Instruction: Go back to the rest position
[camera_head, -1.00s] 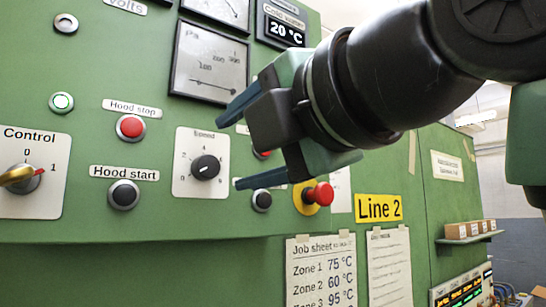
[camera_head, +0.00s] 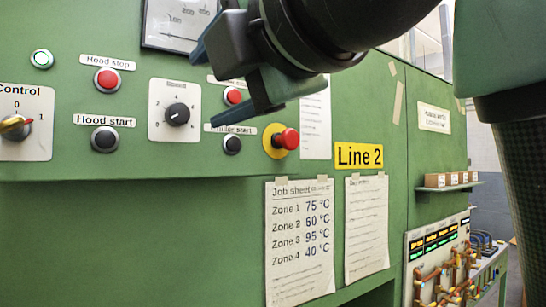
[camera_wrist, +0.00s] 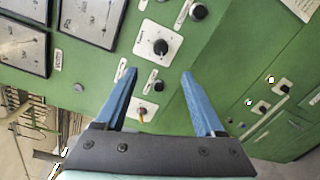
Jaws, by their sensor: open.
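My gripper (camera_head: 203,88) is in front of the green machine's control panel (camera_head: 60,155), at the upper middle of the head view. Its two fingers are apart with nothing between them. It partly covers the area around the right-hand red button (camera_head: 233,96) and the labels there. In the wrist view my gripper (camera_wrist: 158,72) shows two blue fingers spread wide, with the panel beyond them. The speed knob (camera_wrist: 160,47) lies beyond the gap. No finger visibly grips a control, though the exact distance to the panel is hard to tell.
A red mushroom button (camera_head: 286,139) on a yellow disc sticks out right of my gripper. A brass-coloured Control switch (camera_head: 15,127) sits at the far left. Job sheet (camera_head: 299,240) hangs below. A small shelf (camera_head: 452,187) with boxes juts out at right.

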